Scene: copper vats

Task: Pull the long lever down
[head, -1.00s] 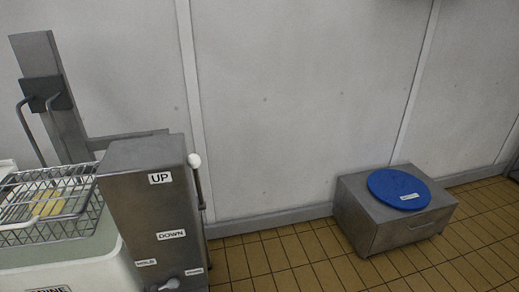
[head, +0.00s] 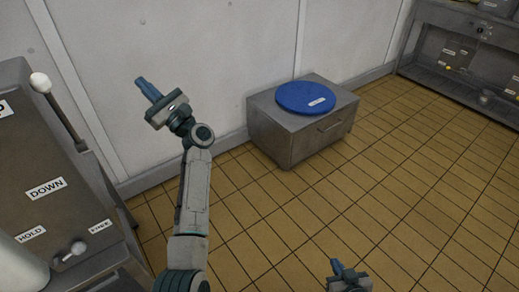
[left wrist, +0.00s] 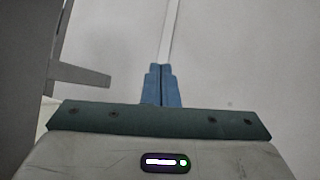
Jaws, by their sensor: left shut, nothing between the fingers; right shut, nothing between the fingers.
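The long lever (head: 60,113) has a white ball knob and a thin dark shaft. It stands on the side of the grey metal control box (head: 30,165) at the left of the head view, with its knob end up. My left gripper (head: 141,84) is shut and empty, to the right of the lever and apart from it, in front of the wall. Its blue fingers (left wrist: 161,72) also show closed together in the left wrist view, where the lever is not seen. My right gripper (head: 336,266) is shut and empty at the bottom edge of the head view.
A short lever (head: 75,250) sits low on the box near the HOLD label (head: 31,234). A metal chest (head: 300,130) with a blue lid (head: 306,97) stands by the wall. A metal bench (head: 465,45) is at the far right. The tiled floor between is clear.

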